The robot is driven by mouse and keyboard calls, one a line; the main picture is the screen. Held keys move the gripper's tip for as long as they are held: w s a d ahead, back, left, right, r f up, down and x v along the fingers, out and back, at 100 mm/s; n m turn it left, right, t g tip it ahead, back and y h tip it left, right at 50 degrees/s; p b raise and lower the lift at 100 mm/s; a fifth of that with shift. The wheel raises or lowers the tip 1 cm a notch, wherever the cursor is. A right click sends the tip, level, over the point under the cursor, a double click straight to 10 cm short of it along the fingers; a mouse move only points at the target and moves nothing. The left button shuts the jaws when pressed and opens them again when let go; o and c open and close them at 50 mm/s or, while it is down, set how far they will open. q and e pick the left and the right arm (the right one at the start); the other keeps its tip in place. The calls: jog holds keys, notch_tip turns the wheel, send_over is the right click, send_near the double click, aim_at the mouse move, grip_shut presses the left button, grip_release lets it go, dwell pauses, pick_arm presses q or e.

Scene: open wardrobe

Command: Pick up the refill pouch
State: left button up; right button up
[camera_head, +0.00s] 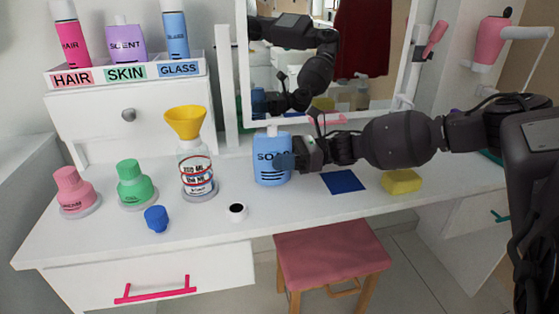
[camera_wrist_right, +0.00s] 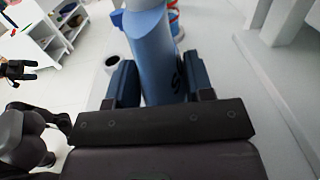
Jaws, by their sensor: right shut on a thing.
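The refill pouch (camera_head: 268,175) appears to be the blue container lettered SOAP, upright at the back of the white counter, in front of the mirror. My right gripper (camera_head: 287,161) reaches in from the right and is shut on it, hiding part of its lettering. In the right wrist view, the pouch (camera_wrist_right: 154,48) stands between the two blue fingers of my right gripper (camera_wrist_right: 152,82). Whether its base touches the counter is hard to tell. A dark gripper shape at the left edge of the wrist view, likely my left gripper (camera_wrist_right: 18,70), is too small to read.
A glass bottle with a yellow funnel (camera_head: 186,122) stands left of the pouch. Pink (camera_head: 74,190) and green (camera_head: 134,183) bottles, a blue cap (camera_head: 156,218) and a small white cup (camera_head: 237,212) are nearby. A blue cloth (camera_head: 343,182) and yellow sponge (camera_head: 402,181) lie right.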

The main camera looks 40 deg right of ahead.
pick_arm(q)
jog(key=s+p, duration=0.1)
jog(key=p, duration=0.1)
jog(key=s+a+n+g+p, duration=0.1)
jog(key=p, duration=0.2)
jog(key=shift+s+r, duration=0.15)
pick_arm(e)
notch_tip(320, 180, up, 19)
pick_arm(q)
jog(key=shift+r, duration=0.1)
